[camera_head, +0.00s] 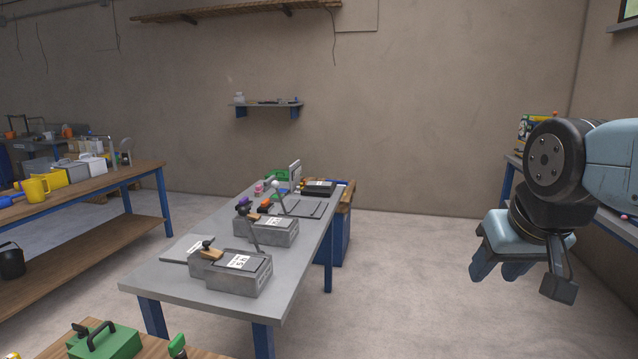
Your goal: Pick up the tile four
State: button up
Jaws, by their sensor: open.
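I cannot make out a tile marked four in this view. A grey box (240,271) with a lever and a white label stands at the near end of the grey table (150,278); the label's marking is too small to read surely. A second grey box (270,231) with a lever and label stands behind it. A flat grey plate (183,249) lies at the table's left edge beside the near box. My gripper (494,271) hangs at the right, open and empty, pointing down over the floor and well apart from the table.
Small coloured items and a black case (319,188) sit at the table's far end. A wooden bench (100,182) with a yellow mug (38,189) stands left. A green box (103,342) is at the bottom left. Open floor (410,300) lies between table and gripper.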

aim_at(313, 185)
jog(key=z, duration=0.1)
jog(key=i, duration=3.55)
jog(key=z, duration=0.1)
